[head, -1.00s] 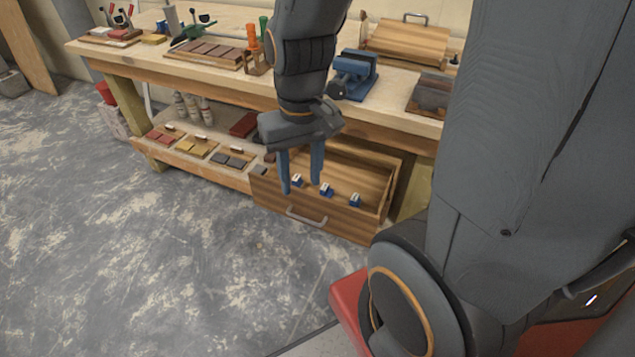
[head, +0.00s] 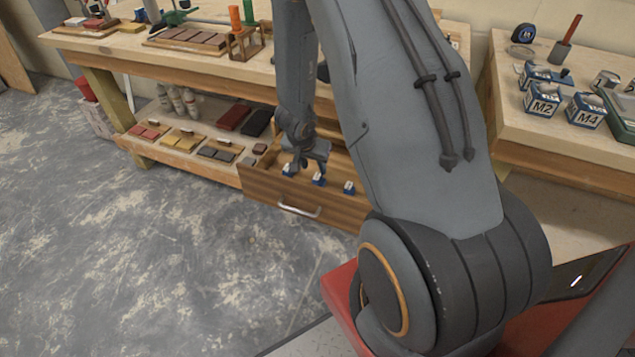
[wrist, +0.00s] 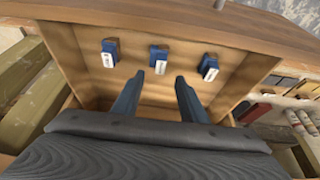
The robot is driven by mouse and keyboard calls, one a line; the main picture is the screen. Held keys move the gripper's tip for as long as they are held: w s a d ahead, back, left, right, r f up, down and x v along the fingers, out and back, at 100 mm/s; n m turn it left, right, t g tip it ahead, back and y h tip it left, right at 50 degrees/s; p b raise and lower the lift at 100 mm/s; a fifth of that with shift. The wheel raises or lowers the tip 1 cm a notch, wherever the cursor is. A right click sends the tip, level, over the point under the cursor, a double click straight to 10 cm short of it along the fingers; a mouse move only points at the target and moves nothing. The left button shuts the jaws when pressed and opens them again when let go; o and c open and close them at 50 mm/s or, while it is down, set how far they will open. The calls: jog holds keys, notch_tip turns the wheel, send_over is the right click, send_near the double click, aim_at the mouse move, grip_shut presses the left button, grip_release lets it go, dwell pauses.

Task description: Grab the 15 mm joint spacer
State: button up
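Three small blue-and-white spacers lie in a row in an open wooden drawer (head: 262,201): left (head: 287,170), middle (head: 318,179) and right (head: 348,187) in the head view. In the wrist view the middle one (wrist: 158,58) lies just beyond the gap between my fingertips, with the others to its left (wrist: 110,52) and right (wrist: 208,67). Their markings are too small to read, so I cannot tell which is 15 mm. My gripper (wrist: 158,82) is open and empty, reaching down into the drawer. No finger visibly touches a spacer.
The drawer's walls (wrist: 65,50) surround my fingers, and its front has a metal handle (head: 299,208). A lower shelf with colour samples (head: 182,139) lies left of the drawer in the head view. A second bench (head: 560,150) with boxes stands right. The floor in front is clear.

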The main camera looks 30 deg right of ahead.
aim_at(317, 177)
jog(key=b+x, duration=0.1)
jog(key=x, duration=0.6)
jog(key=shift+f, duration=0.35)
grip_shut()
